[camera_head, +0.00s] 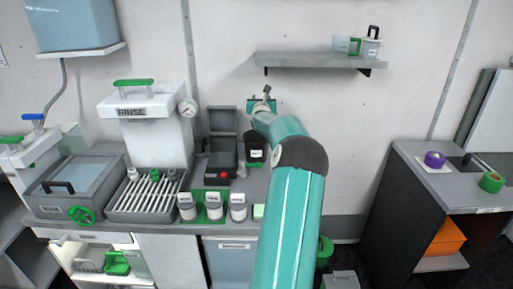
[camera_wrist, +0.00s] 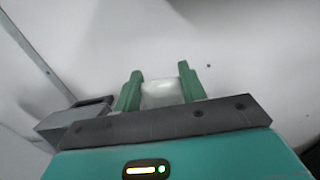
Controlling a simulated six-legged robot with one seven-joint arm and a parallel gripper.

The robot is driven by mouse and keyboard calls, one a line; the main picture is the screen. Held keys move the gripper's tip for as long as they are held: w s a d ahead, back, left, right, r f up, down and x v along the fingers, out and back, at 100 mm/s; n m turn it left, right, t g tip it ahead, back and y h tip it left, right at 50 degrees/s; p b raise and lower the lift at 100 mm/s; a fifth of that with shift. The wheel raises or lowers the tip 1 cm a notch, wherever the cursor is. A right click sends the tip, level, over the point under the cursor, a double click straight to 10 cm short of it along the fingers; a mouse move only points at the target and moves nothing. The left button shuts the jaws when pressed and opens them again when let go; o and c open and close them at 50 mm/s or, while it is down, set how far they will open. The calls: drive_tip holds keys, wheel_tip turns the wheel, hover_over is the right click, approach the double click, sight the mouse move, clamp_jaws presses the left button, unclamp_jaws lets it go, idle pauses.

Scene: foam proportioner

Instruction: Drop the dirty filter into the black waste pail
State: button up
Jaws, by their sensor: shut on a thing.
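My gripper (camera_wrist: 160,82) shows in the wrist view with its two green fingers on either side of a pale, whitish piece (camera_wrist: 162,94), likely the dirty filter. The fingers are shut on it. In the head view my gripper (camera_head: 262,101) is raised in front of the wall, above the back of the bench; the piece cannot be made out clearly there. A black container with a white label (camera_head: 256,154), perhaps the waste pail, stands on the bench below my gripper, just left of my arm. Its inside is hard to see.
An open dark case (camera_head: 222,152) stands left of the black container; its grey lid (camera_wrist: 75,118) seems to show in the wrist view. Several white canisters (camera_head: 213,206) line the bench front. A wall shelf (camera_head: 320,61) is up right. My arm hides some bench.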

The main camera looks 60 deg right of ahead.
drive_tip(key=shift+a+f, duration=0.2)
drive_tip(key=shift+f, duration=2.05)
drive_tip(key=o, duration=1.3)
drive_tip(key=v, duration=1.3)
drive_tip(key=shift+s+a, duration=0.2)
drive_tip(key=shift+a, duration=0.15)
